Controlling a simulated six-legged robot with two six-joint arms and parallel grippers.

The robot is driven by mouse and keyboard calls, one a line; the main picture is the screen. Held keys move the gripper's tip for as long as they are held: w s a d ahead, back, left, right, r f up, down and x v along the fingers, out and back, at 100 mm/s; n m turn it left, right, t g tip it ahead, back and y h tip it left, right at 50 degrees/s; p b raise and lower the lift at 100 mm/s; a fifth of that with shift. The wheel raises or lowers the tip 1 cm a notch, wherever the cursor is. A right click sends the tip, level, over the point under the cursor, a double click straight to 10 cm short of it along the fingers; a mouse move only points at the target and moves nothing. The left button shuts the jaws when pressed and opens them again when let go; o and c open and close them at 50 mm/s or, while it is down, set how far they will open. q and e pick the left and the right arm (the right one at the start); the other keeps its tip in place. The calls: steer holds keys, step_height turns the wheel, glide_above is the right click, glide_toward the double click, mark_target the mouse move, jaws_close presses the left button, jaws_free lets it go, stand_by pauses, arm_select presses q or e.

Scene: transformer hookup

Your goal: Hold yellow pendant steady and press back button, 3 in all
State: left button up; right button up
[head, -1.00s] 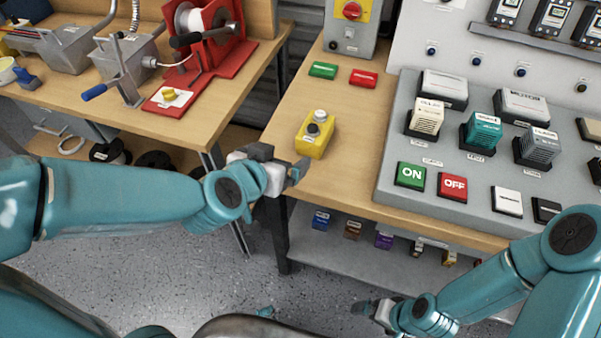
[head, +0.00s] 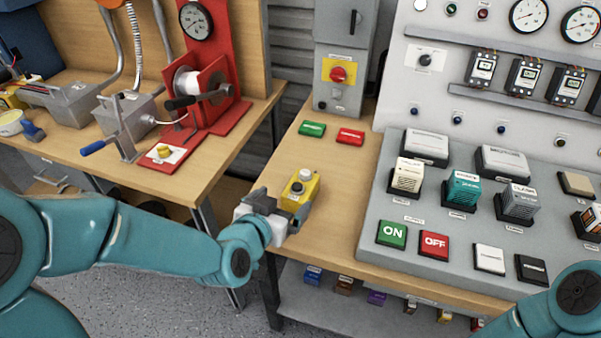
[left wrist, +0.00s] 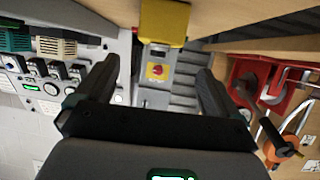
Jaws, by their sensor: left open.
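The yellow pendant (head: 311,187) stands on the right-hand wooden bench, with a dark button (head: 297,187) nearer me and a pale grey button (head: 304,175) behind it. My left gripper (head: 281,208) is open at the pendant's near left side, its fingers close to the yellow body. I cannot tell whether they touch it. In the left wrist view the pendant (left wrist: 165,22) shows at the top edge, beyond the two spread fingers (left wrist: 158,70), with nothing between them. My right gripper is out of view; only part of my right arm shows at the lower right.
A grey console (head: 375,232) with ON and OFF buttons stands right of the pendant. Green (head: 312,129) and red (head: 350,137) plates lie behind it, before a grey switch box (head: 340,60). A red winch stand (head: 222,100) is on the left bench. Bare bench lies between pendant and console.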

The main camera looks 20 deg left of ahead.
mark_target(301, 185)
arm_select(q)
steer(key=p+x, duration=0.2)
steer(key=p, duration=0.1)
steer(key=shift+w+d, duration=0.1)
steer(key=shift+w, duration=0.25)
steer(key=x, duration=0.7)
steer(key=shift+w+f, duration=0.3)
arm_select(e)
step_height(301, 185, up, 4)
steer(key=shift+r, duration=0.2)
arm_select(q)
steer(key=c, duration=1.3)
steer(key=shift+o, duration=0.2)
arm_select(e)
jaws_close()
